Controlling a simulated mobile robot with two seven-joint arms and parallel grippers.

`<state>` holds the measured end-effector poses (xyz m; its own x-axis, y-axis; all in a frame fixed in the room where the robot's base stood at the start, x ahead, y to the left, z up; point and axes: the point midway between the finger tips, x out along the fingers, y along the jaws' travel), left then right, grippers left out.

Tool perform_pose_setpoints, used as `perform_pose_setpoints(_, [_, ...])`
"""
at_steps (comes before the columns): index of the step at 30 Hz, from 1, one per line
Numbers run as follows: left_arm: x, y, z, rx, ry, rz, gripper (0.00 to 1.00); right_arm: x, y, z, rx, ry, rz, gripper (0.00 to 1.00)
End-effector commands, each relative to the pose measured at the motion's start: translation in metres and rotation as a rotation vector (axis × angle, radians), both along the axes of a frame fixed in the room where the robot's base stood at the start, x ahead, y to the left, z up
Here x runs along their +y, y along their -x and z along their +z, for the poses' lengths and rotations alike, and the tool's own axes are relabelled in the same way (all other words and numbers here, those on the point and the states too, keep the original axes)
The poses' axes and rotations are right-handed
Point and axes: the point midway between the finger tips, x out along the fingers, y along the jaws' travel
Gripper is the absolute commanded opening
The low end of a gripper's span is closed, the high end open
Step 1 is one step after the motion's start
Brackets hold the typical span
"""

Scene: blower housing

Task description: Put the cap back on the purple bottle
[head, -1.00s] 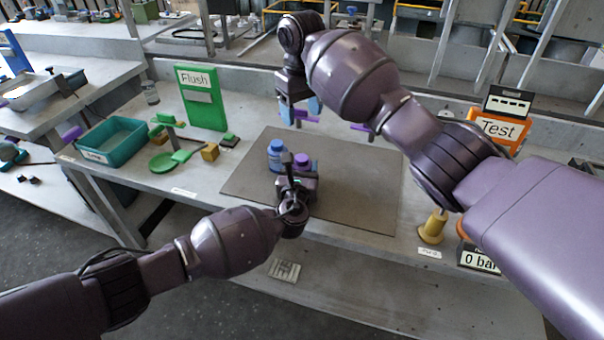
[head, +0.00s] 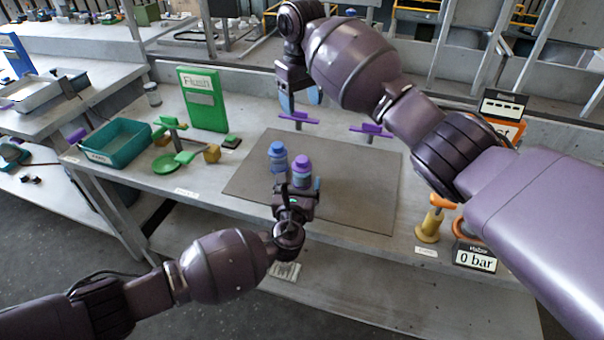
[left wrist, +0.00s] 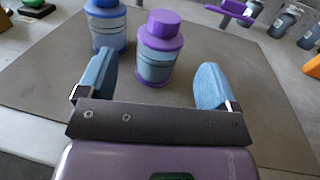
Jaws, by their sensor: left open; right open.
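The purple bottle (head: 302,176) stands upright on the grey mat (head: 350,210), with its purple cap (head: 302,162) sitting on top. In the left wrist view the purple bottle (left wrist: 155,70) and its cap (left wrist: 163,24) show clearly; I cannot tell how tightly the cap is seated. My left gripper (left wrist: 152,84) is open and empty just in front of the bottle, its two blue fingers apart on either side and not touching it. In the head view the left gripper (head: 298,187) hides the bottle's lower part. My right gripper (head: 300,100) is open and empty above the back of the table.
A blue bottle (head: 278,156) stands just left of the purple one. Purple-handled fittings (head: 370,129) stand behind the mat. A green Flush panel (head: 204,100) and teal bin (head: 115,145) are at left; a yellow-orange fitting (head: 432,222) is at right. The mat's right side is clear.

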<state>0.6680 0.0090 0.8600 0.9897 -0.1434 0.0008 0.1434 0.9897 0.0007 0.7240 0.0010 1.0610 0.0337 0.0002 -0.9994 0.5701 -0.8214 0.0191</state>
Motion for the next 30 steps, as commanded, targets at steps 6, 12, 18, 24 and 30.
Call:
perform_pose_setpoints(6, [0.005,0.034,0.001,0.0,0.0,0.0,0.85,0.0,0.001,0.018,-0.015,0.001,0.0,0.64])
perform_pose_setpoints(12, [0.007,0.049,0.0,0.001,0.0,-0.001,0.85,0.0,0.002,0.022,-0.019,0.0,0.0,0.64])
perform_pose_setpoints(18, [0.007,0.05,-0.001,0.001,0.0,-0.001,0.85,0.0,0.002,0.022,-0.018,0.0,0.0,0.64])
perform_pose_setpoints(24, [0.007,0.05,-0.001,0.001,0.0,-0.001,0.85,0.0,0.002,0.022,-0.018,0.0,0.0,0.64])
perform_pose_setpoints(30, [0.007,0.05,-0.001,0.001,0.0,-0.001,0.85,0.0,0.002,0.022,-0.018,0.0,0.0,0.64])
